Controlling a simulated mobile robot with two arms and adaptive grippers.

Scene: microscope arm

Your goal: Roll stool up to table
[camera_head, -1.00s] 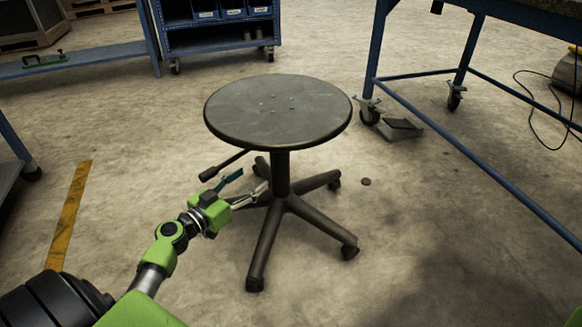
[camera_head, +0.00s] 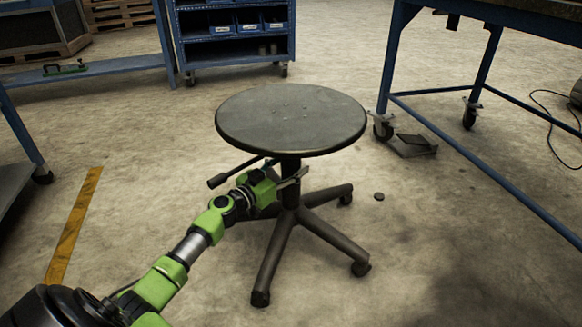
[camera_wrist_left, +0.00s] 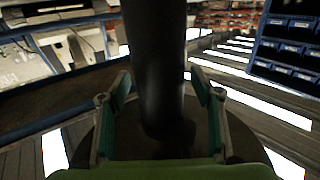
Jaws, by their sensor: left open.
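The stool (camera_head: 291,118) has a round dark seat, a central black column and a wheeled star base, and stands upright on the floor in the middle of the head view. My left gripper (camera_head: 290,178) is at the column, just under the seat. In the left wrist view the black column (camera_wrist_left: 155,75) stands between the two open fingers, one on each side; I cannot tell whether they touch it. The table (camera_head: 455,140), with blue legs and casters, stands to the right of the stool, apart from it. My right gripper is not in view.
A black lever (camera_head: 232,172) sticks out left under the seat. A flat dark plate (camera_head: 412,145) lies by the table's caster, and a small dark disc (camera_head: 379,197) lies right of the stool. A blue shelf cart (camera_head: 235,45) stands behind. Floor between stool and table is mostly clear.

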